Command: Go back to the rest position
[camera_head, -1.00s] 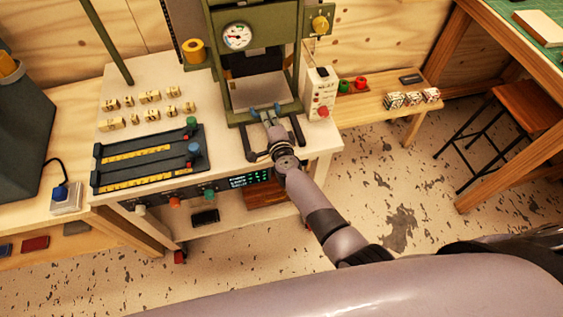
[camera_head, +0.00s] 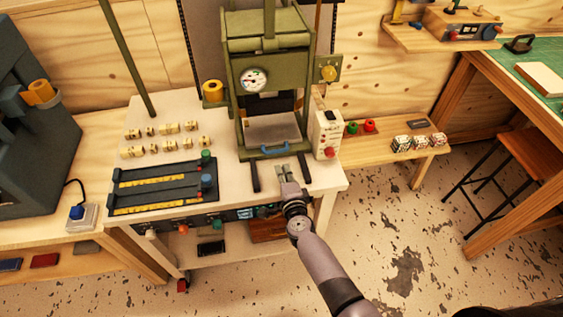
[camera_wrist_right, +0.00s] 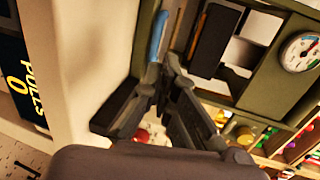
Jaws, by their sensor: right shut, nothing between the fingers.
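My right gripper (camera_head: 285,174) is shut and empty, just in front of the green press (camera_head: 270,50) at the front edge of the white bench (camera_head: 235,200). Its dark fingers (camera_wrist_right: 172,95) also show in the right wrist view, with the press's blue handle (camera_wrist_right: 157,35) beyond them. In the head view the blue handle (camera_head: 274,149) sits at the front of the press's metal plate (camera_head: 272,128), apart from my fingertips. My right arm comes in from the bottom right. My left gripper is not in view.
A black type holder (camera_head: 163,187) and several brass letter blocks (camera_head: 165,140) lie on the bench's left. A white control box (camera_head: 326,135) stands right of the press. A wooden stool (camera_head: 530,155) is at the right, and the floor (camera_head: 420,240) between is clear.

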